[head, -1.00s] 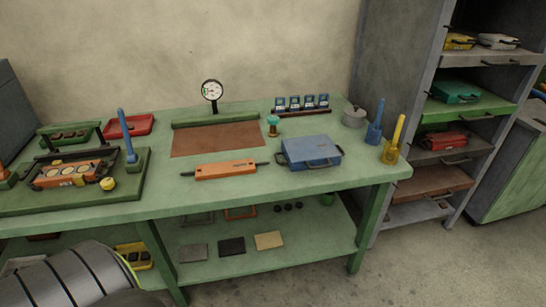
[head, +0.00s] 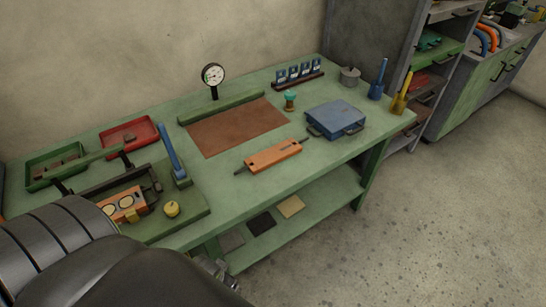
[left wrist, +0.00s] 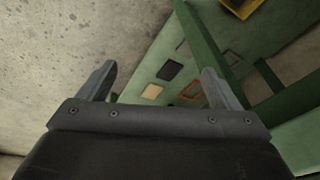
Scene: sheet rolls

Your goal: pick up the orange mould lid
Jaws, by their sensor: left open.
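The orange mould lid (head: 273,155) is a flat bar with a dark handle at each end. It lies on the green bench near its front edge, left of a blue case (head: 336,119). An orange mould with round pale cavities (head: 125,203) sits at the bench's left end, partly hidden by my left arm. In the left wrist view my left gripper (left wrist: 158,70) is open and empty, its fingers apart over the floor and the lower shelf, clear of the lid. The lid is not visible in that view. My right gripper is not in view.
A lever press with a blue handle (head: 171,152) and a yellow knob (head: 172,209) stands beside the mould. The lower shelf (head: 318,205) holds flat plates. Floor at right is clear.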

